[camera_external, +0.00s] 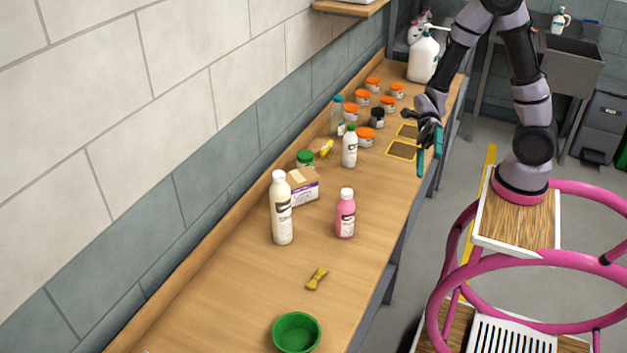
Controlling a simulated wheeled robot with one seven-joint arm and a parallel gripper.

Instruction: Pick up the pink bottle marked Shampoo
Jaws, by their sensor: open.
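A pink bottle (345,217) with a white cap stands upright on the wooden counter, right of the middle. Its label is too small to read. My gripper (428,150) hangs over the counter's right edge, farther back than the pink bottle and apart from it. Its teal fingers are open, with nothing seen between them.
A tall cream bottle (282,210) and a small box (303,187) stand left of the pink bottle. A yellow clip (316,279) and green bowl (297,333) lie nearer. A white bottle (350,148) and several orange-lidded jars (366,136) stand behind. The counter (225,295) is clear at front left.

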